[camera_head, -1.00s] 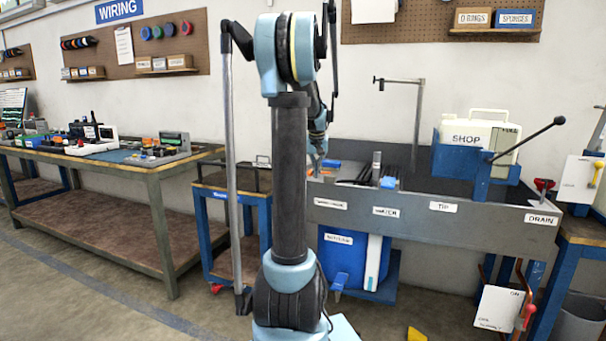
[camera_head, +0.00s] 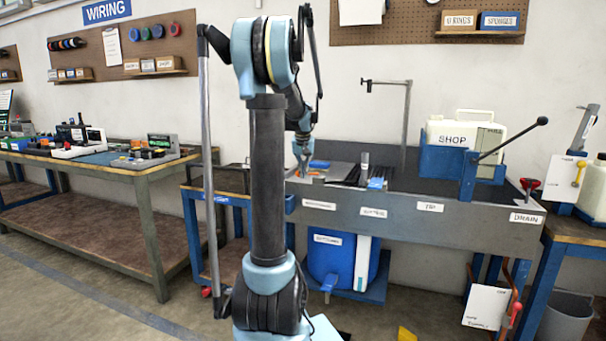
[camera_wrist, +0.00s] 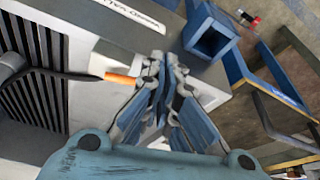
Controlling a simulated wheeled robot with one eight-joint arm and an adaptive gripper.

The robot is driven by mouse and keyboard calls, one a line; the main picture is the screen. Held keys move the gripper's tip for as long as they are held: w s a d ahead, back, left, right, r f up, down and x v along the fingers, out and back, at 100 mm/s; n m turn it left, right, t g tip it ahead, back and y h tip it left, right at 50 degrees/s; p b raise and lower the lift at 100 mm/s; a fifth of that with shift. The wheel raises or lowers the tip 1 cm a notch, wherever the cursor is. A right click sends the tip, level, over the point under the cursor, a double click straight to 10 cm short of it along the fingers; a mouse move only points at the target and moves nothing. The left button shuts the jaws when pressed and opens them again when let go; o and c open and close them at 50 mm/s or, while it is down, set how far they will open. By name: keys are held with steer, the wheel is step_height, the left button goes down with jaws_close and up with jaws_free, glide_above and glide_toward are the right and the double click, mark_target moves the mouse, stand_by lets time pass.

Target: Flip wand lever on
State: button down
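An orange-tipped lever (camera_wrist: 120,79) on a dark curved rod shows in the wrist view, just left of my fingertips, over a pale grey surface beside a black slatted grate. I take it to be the wand lever, but the wand's body is not clear. My gripper (camera_wrist: 166,66) points at that surface with its fingertips close together and nothing visible between them. The lever lies outside the fingers, and I cannot tell whether they touch it. In the head view my gripper (camera_head: 302,168) is low over the left end of the grey sink bench (camera_head: 343,212); small orange pieces lie near it.
A white SHOP jug (camera_head: 455,134) in a blue holder with a long black handle stands on the bench's right. A thin metal post (camera_head: 406,125) rises behind. A blue square tube (camera_wrist: 211,37) sits near my fingers at the wrist view's upper right.

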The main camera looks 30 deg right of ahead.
steer(key=s+a+r, duration=0.3)
steer(key=s+r, duration=0.2)
steer(key=r, duration=0.5)
steer(key=shift+s+a+r, duration=0.15)
steer(key=shift+s+a, duration=0.1)
steer(key=shift+s, duration=0.15)
steer(key=shift+a, duration=0.15)
